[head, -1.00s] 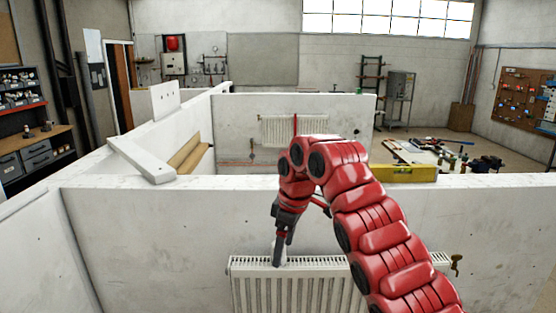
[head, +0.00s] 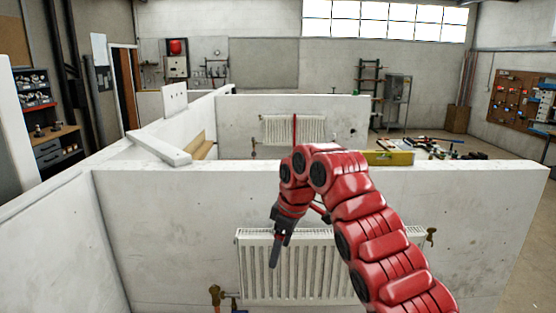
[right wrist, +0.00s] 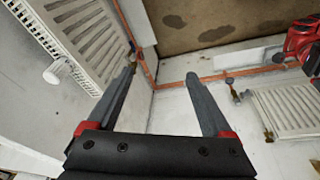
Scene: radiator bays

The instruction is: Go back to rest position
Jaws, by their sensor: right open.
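My right arm (head: 370,215) reaches in from the lower right of the head view and bends down over the near white wall. My right gripper (head: 276,250) points down in front of the upper left part of the near white radiator (head: 310,275). In the right wrist view the two dark fingers of my right gripper (right wrist: 160,76) stand wide apart with nothing between them. A radiator (right wrist: 85,35) with a white valve head (right wrist: 57,72) shows to the left of the fingers there. My left gripper is not in view.
A second radiator (head: 293,130) hangs in the bay behind. Floor is open at the right.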

